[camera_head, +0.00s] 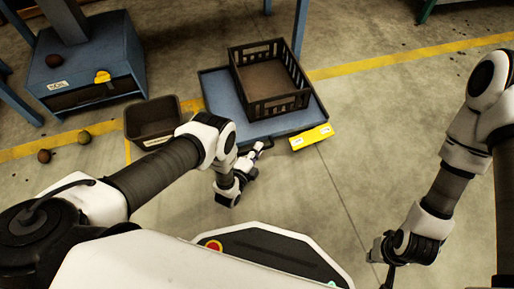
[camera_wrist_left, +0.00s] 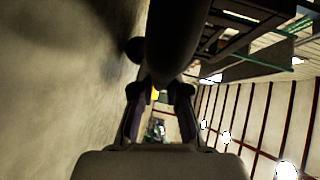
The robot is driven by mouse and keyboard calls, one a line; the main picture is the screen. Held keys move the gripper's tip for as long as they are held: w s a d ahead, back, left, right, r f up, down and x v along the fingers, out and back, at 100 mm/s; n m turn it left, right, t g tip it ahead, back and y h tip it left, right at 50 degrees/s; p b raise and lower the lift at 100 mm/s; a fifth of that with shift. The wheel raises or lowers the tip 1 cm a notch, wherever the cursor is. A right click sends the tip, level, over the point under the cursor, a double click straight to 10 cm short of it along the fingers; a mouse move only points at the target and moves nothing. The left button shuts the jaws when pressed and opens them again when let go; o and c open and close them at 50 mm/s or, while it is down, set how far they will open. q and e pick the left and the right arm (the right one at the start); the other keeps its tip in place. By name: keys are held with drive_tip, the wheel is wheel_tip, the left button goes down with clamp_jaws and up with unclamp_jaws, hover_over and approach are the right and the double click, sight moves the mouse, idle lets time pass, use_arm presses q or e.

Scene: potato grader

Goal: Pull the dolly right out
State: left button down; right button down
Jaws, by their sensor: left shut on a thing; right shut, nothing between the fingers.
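The dolly (camera_head: 221,98) is a low blue platform in the upper middle of the head view, with a dark slatted crate (camera_head: 272,100) on it. A yellow label (camera_head: 312,137) is at its near right edge. My left gripper (camera_head: 256,150) is at the dolly's near edge. In the left wrist view its fingers (camera_wrist_left: 160,95) are closed on a dark rounded part (camera_wrist_left: 178,40), seemingly the dolly's handle; the grip itself is partly hidden. My right gripper (camera_head: 389,276) is shut and empty at the lower right, away from the dolly.
A dark bin (camera_head: 152,122) stands close left of the dolly. A blue cabinet (camera_head: 125,60) with a labelled drawer is further left. Loose potatoes (camera_head: 44,156) lie on the floor at left. A blue post (camera_head: 299,28) rises behind the dolly. Floor at right is clear.

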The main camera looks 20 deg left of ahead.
use_arm(q)
drive_tip(key=shift+s+d+f, duration=0.15)
drive_tip(key=shift+s+d, duration=0.05)
drive_tip(key=shift+s, duration=0.1)
drive_tip(key=c, duration=1.3)
unclamp_jaws()
drive_tip(key=shift+o, duration=0.6)
drive_tip(key=v, duration=0.7)
drive_tip(key=shift+s, duration=0.25)
drive_tip(key=shift+a, duration=0.1)
